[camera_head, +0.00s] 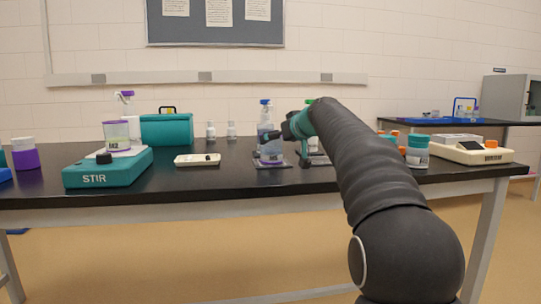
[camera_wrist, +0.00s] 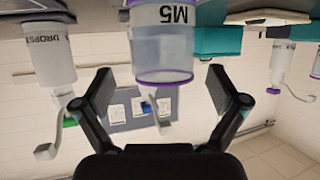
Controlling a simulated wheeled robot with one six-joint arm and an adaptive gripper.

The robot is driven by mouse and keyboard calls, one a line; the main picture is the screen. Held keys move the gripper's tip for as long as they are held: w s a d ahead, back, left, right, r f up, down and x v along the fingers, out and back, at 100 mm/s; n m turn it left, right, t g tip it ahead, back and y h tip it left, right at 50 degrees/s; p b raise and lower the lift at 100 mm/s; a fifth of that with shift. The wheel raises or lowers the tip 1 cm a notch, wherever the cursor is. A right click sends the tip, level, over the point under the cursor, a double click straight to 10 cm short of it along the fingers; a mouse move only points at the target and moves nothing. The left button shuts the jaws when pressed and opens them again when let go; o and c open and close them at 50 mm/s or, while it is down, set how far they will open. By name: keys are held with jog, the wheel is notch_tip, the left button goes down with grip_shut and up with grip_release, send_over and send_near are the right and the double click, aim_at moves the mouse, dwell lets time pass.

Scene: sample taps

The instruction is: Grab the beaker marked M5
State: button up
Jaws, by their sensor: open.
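The beaker marked M5 (camera_wrist: 161,52) is clear, with a purple rim and a white label. It shows upside down in the wrist view, between the two open fingers of my gripper (camera_wrist: 160,86), with a gap on each side. In the head view a clear beaker with a purple-marked label (camera_head: 270,158), which seems to be the same one, stands on the black bench. My gripper (camera_head: 285,148) is beside it there, partly hidden by my arm. The gripper holds nothing.
A bottle labelled DROPS (camera_wrist: 50,55) stands to the left in the wrist view. In the head view, a STIR plate (camera_head: 108,170) bears another beaker (camera_head: 117,136). A pale tray (camera_head: 197,160) lies left of the gripper. Jars (camera_head: 417,151) and a balance (camera_head: 470,150) stand right.

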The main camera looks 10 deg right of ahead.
jog(key=x, duration=0.4)
jog(key=shift+w+a+f+p, duration=0.15)
jog(key=shift+a+f+p, duration=0.1)
jog(key=shift+a+p, duration=0.05)
jog(key=c, duration=1.3)
jog(key=shift+c, duration=0.7)
jog(key=shift+r, duration=0.1)
